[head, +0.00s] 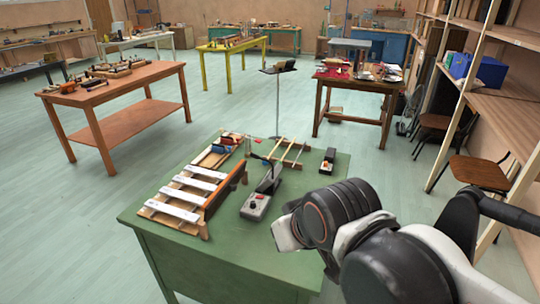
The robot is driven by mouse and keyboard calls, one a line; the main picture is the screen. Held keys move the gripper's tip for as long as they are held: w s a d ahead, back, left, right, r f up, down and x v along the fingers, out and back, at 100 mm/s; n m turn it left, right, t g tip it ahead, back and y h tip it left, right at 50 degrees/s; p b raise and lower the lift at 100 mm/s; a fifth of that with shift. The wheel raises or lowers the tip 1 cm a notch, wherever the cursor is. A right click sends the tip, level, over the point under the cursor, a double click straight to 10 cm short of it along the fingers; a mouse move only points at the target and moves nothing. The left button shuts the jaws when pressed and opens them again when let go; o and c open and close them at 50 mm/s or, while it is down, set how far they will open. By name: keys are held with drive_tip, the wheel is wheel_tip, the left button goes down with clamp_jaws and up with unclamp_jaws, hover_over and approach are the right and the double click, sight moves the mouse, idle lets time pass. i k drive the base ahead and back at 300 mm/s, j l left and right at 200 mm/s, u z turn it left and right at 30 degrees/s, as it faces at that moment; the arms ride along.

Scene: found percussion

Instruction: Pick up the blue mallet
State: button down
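A small blue piece (222,150) lies among red and dark pieces in a wooden tray (206,161) at the back left of the green table (310,211). It looks like the blue mallet's head, but it is too small to make out its handle. My arm comes in from the lower right, and its dark and white links hang over the table's right front side. My gripper's fingers do not show, and nothing held can be seen.
A bar instrument with white bars (184,196) lies on the table's left. A wooden frame (290,153) and small dark box (328,161) lie behind. The front strip is clear. A thin stand (278,100) rises behind.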

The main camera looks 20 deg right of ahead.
sight(264, 163)
drive_tip(key=l+u, duration=0.1)
drive_tip(key=l, duration=0.8)
drive_tip(key=k+l+u, duration=0.1)
drive_tip(key=l, duration=0.8)
drive_tip(key=i+l+u, duration=0.1)
drive_tip(key=i+l, duration=0.15)
drive_tip(key=i+l+u, duration=0.1)
drive_tip(key=i+l, duration=0.15)
drive_tip(key=l, duration=0.25)
drive_tip(key=i+l+u, duration=0.1)
drive_tip(key=l, duration=0.25)
drive_tip(key=i+l+u, duration=0.15)
drive_tip(key=i+l, duration=0.4)
drive_tip(key=i, duration=0.15)
drive_tip(key=i+l+u, duration=0.1)
drive_tip(key=i+l, duration=0.15)
drive_tip(key=i, duration=0.15)
